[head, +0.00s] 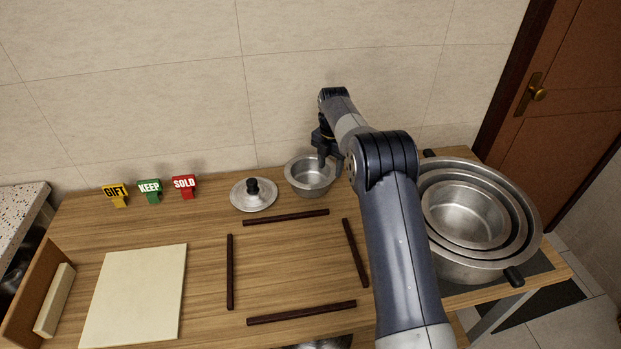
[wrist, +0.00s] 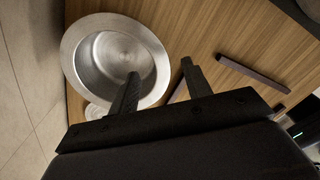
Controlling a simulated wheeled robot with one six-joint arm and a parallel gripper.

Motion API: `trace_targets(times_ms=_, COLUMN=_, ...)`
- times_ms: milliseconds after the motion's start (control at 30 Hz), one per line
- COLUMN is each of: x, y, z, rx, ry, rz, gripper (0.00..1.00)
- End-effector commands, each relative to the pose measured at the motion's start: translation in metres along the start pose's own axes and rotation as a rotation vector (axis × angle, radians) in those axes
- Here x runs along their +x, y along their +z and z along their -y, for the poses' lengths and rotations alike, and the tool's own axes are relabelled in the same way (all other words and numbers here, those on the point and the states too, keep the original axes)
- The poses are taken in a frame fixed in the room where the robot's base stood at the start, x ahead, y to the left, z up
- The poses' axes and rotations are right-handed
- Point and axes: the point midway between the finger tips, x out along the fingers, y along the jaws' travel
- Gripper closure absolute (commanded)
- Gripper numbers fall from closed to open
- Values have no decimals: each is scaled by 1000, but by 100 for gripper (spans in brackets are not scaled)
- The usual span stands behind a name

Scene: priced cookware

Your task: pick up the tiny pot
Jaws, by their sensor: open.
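The tiny pot (head: 309,178) is a small round metal pot at the back of the wooden table, next to a lid. In the wrist view the pot (wrist: 97,62) shows its round opening at the upper left. My gripper (head: 325,158) is at the pot's right side in the head view. In the wrist view my gripper (wrist: 160,75) has its two fingers apart, one finger over the pot's opening and the other outside its rim. I cannot tell how far the fingertips reach down past the rim. Nothing is held.
A knobbed lid (head: 254,195) lies left of the pot. Dark wooden strips (head: 286,217) frame a bare square in front. Nested larger pots (head: 468,216) stand at the right, beyond my arm. GIFT, KEEP (head: 149,190) and SOLD signs stand at the back left. A pale board (head: 134,295) lies at the front left.

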Motion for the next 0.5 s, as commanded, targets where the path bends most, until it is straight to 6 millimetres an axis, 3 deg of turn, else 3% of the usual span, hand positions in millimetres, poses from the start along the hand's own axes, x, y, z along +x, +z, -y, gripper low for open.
trace_targets(times_ms=300, x=42, y=-4, z=-3, rx=0, ry=-2, rz=-2, gripper=54)
trace_targets(times_ms=500, x=49, y=-4, z=-3, rx=1, ry=0, rz=0, gripper=54)
